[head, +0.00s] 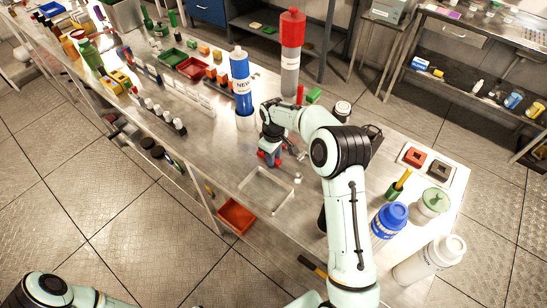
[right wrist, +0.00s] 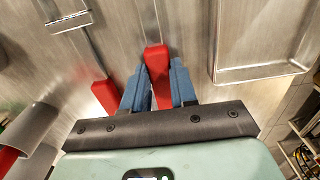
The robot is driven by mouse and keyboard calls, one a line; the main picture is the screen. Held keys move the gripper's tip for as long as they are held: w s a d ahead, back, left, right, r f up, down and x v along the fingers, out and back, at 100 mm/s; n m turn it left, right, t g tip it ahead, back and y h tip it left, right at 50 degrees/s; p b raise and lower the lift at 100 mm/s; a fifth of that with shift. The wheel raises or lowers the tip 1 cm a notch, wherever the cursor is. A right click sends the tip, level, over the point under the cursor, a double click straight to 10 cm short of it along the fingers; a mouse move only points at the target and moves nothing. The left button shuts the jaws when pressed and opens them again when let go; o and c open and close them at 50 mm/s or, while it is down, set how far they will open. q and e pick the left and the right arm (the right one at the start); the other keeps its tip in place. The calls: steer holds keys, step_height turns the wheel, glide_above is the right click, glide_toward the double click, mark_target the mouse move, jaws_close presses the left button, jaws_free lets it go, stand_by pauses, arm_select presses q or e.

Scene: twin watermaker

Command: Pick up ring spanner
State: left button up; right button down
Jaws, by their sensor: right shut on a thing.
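My right gripper (head: 268,157) is low over the middle of the metal bench. In the right wrist view its blue fingers (right wrist: 158,88) are closed around the red handle of a tool (right wrist: 156,62). A thin grey shaft runs up the picture from this handle; its far end is out of view, so I cannot tell whether it is the ring spanner. A second red-handled tool (right wrist: 104,94) lies just left of the fingers, its grey shaft reaching a small metal block (right wrist: 68,22). My left gripper is not in view; only part of its arm shows at the lower left.
A shallow rectangular tray (head: 267,190) lies beside the gripper, near the bench edge; it also shows in the right wrist view (right wrist: 262,75). A blue cartridge (head: 241,75) and a red-grey cylinder (head: 291,55) stand behind.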

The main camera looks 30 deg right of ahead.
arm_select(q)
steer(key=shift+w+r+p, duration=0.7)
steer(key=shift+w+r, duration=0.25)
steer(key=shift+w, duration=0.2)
arm_select(e)
step_height(320, 180, up, 20)
steer(key=c, duration=1.5)
jaws_free()
jaws_close()
